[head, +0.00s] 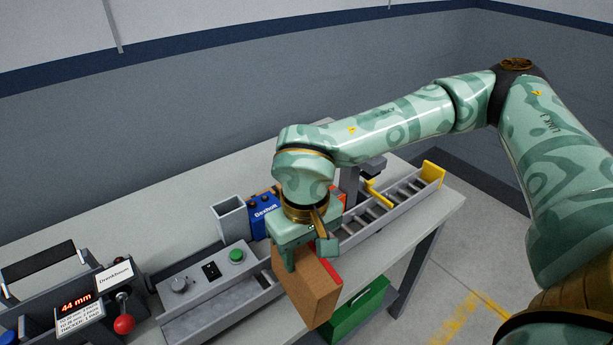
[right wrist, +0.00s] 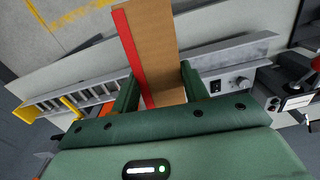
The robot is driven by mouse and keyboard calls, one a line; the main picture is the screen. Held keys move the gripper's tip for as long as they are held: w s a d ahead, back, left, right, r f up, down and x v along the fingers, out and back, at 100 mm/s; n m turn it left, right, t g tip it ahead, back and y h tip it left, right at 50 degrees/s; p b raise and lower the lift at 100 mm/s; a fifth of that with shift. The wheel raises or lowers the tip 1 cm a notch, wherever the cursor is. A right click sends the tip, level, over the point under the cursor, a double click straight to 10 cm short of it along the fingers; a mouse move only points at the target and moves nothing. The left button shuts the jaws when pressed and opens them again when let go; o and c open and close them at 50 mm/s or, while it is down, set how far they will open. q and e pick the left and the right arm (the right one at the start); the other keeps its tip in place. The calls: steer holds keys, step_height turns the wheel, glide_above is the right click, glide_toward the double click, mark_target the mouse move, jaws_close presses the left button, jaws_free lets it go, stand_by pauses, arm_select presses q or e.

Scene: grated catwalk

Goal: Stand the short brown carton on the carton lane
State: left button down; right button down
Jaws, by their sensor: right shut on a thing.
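The brown carton (head: 309,292) has a red stripe along one edge. My right gripper (head: 308,254) is shut on its top and holds it tilted in front of the bench's near edge. In the right wrist view the carton (right wrist: 152,38) sits between the two green fingers (right wrist: 160,90). The lane with rollers (head: 393,224) and a yellow end stop runs along the bench to the right of the gripper. It also shows at the left of the right wrist view (right wrist: 62,106). The arm hides part of it. My left gripper is out of view.
A control box with a green button (head: 236,256) and a grey trough (head: 215,312) lie left of the carton. A blue box (head: 264,223) and an open grey container (head: 229,218) stand behind. A green bin (head: 362,309) is below the bench edge. A device with a red-knobbed lever (head: 124,323) stands far left.

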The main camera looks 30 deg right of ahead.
steer(key=shift+w+r, duration=0.1)
steer(key=shift+w, duration=0.1)
steer(key=shift+w+r+p, duration=0.15)
steer(key=shift+r+p, duration=0.15)
steer(key=shift+p, duration=0.15)
steer(key=r+m+p, duration=0.1)
steer(key=w+r+m+p, duration=0.1)
steer(key=p, duration=0.1)
steer(key=shift+w+d+m, duration=0.15)
steer(key=shift+w+m, duration=0.1)
steer(key=shift+m, duration=0.15)
steer(key=w+d+r+m+y+p, duration=0.1)
steer(key=w+d+r+m+p, duration=0.1)
steer(key=w+d+m+p, duration=0.95)
steer(key=s+a+f+m, duration=0.2)
steer(key=a+f, duration=0.1)
steer(key=f, duration=0.2)
steer(key=shift+s+a+f+m+b, duration=0.2)
steer(key=shift+s+a+m+b, duration=0.1)
steer(key=shift+a+m+b, duration=0.1)
steer(key=shift+p, duration=0.5)
